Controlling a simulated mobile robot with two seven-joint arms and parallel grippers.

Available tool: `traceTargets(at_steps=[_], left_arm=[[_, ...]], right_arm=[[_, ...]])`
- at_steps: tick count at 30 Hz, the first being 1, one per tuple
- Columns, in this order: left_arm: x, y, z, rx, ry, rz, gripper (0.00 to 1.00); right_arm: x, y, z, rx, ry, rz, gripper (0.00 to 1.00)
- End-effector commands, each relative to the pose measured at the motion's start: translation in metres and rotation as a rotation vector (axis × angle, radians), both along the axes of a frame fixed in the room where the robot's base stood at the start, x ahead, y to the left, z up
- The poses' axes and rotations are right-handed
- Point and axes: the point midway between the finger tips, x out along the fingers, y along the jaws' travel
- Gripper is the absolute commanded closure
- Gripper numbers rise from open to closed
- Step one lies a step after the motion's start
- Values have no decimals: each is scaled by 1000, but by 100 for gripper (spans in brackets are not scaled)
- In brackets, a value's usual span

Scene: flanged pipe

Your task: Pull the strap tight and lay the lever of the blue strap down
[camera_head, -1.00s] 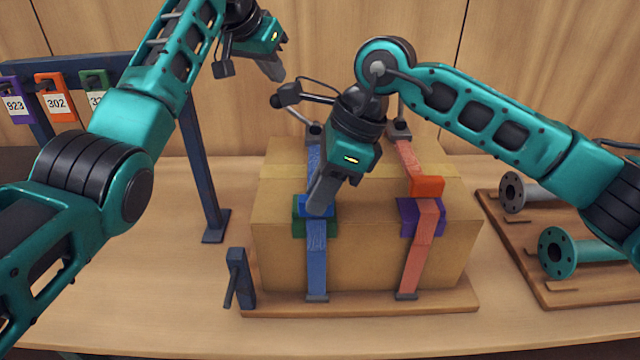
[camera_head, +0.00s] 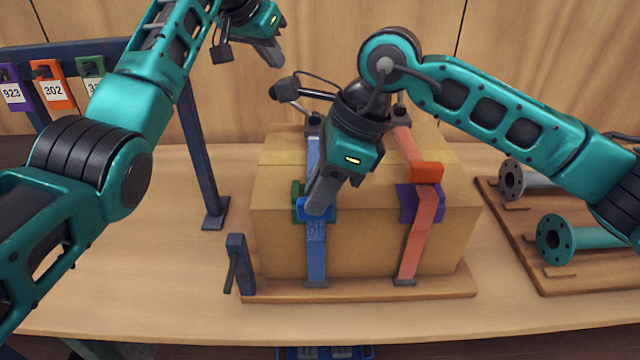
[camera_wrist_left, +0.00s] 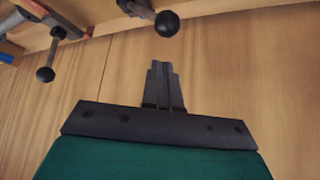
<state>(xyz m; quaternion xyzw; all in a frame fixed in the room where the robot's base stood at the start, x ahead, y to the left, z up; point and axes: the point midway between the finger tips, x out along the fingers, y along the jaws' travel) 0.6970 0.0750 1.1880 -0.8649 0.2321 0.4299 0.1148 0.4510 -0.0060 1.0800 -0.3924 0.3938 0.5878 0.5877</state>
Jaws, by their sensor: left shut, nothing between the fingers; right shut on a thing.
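The blue strap (camera_head: 316,252) runs over the left part of a cardboard box (camera_head: 360,240) and down its front. Its blue lever (camera_head: 328,214) sits at a green buckle (camera_head: 297,202) near the box's top front edge. My right gripper (camera_head: 318,206) is over the buckle, shut on the blue lever, and its fingers hide part of it. My left gripper (camera_head: 276,60) is shut and empty, raised behind and above the box, well apart from the strap. Its closed fingers also show in the left wrist view (camera_wrist_left: 164,85).
A red strap (camera_head: 416,245) with an orange lever (camera_head: 426,172) and purple buckle (camera_head: 408,203) crosses the box's right part. A dark post (camera_head: 240,265) stands at the board's left corner. Flanged pipes (camera_head: 555,240) lie on a board at right. Numbered tags (camera_head: 52,88) hang on a rack at left.

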Motion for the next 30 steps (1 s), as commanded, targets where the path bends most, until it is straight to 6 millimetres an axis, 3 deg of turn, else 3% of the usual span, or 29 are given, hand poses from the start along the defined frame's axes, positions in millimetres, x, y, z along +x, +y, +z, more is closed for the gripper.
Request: traceTargets(at_steps=[30], left_arm=[[0, 4, -30, 1, 1, 0, 100]], right_arm=[[-2, 2, 2, 6, 1, 7, 92]])
